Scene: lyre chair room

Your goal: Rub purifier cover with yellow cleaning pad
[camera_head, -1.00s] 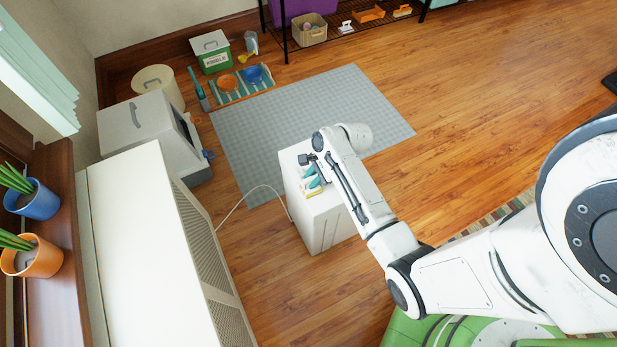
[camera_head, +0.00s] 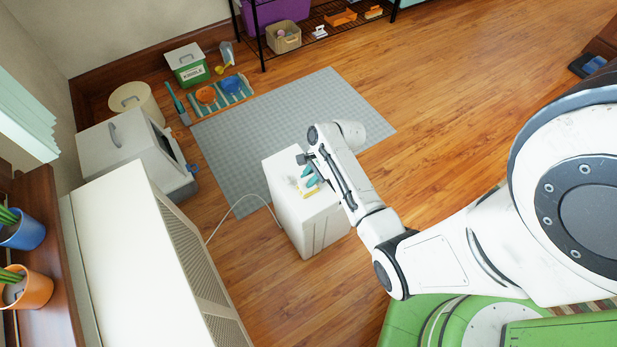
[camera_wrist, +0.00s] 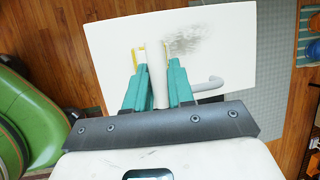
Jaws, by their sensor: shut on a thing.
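The white air purifier (camera_head: 322,238) stands on the wood floor by the mat's front edge. Its cover (camera_wrist: 115,40) fills much of the wrist view and carries a dark grey smudge (camera_wrist: 210,38). My gripper (camera_wrist: 158,62) has teal fingers and is shut on the pale handle of the yellow cleaning pad (camera_wrist: 139,57). In the head view my gripper (camera_head: 311,178) reaches down over the purifier's top with the pad (camera_head: 309,190) under it. The pad's yellow edges show on both sides of the handle, left of the smudge. Contact between pad and cover looks likely but is partly hidden.
A thin cable (camera_head: 238,200) runs from the purifier across the floor at left. A large white cabinet (camera_head: 120,240) stands at left, with a litter box (camera_head: 125,145) behind it. The grey mat (camera_head: 240,135) lies behind.

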